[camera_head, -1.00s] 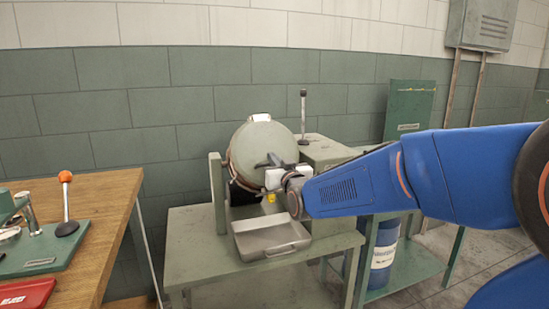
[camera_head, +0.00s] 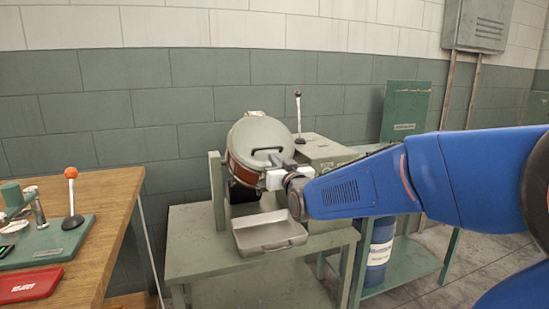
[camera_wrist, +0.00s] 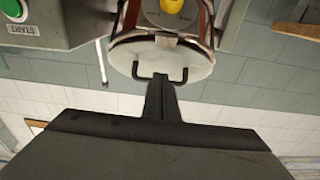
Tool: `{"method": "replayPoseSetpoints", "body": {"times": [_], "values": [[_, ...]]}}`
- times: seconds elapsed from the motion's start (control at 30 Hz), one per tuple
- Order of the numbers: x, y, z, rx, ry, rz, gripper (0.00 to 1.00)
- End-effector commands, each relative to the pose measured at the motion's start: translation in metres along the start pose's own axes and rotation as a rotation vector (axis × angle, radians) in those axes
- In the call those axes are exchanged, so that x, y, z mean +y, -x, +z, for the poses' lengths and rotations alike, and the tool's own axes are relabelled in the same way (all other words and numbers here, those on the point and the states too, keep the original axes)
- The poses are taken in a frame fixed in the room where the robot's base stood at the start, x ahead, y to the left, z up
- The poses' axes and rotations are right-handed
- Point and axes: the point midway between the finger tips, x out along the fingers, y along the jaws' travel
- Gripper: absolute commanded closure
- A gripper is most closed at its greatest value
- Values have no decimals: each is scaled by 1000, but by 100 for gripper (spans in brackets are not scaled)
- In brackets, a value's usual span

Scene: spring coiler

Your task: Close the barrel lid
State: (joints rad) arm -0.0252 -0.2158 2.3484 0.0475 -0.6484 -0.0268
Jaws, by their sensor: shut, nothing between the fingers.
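The barrel (camera_head: 232,172) is tilted in its stand, with a brown band below its lid. The round grey-green lid (camera_head: 255,135) lies across the barrel's mouth, its face tilted up; I cannot tell whether it is fully seated. Its dark bar handle (camera_head: 267,150) faces me. The lid (camera_wrist: 160,55) and handle also show at the top of the wrist view. My gripper (camera_head: 273,160) is shut and empty. In the wrist view its fingertips (camera_wrist: 161,80) reach the handle's middle; I cannot tell whether they touch it.
A grey tray (camera_head: 270,236) sits below the barrel on a green table (camera_head: 195,262). A machine box (camera_head: 325,150) with a lever stands at right. A wooden bench (camera_head: 105,205) is at left. A blue drum (camera_head: 380,250) stands at right below my arm.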

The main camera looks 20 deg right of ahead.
Motion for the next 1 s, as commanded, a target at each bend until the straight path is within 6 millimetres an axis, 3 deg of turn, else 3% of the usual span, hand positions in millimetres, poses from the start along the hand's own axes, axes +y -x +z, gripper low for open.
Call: {"method": "replayPoseSetpoints", "body": {"times": [0.43,0.83,1.0], "values": [[0,24,62,0,1,0,100],[1,33,74,-16,0,-1,100],[1,51,83,-128,1,-5,100]]}}
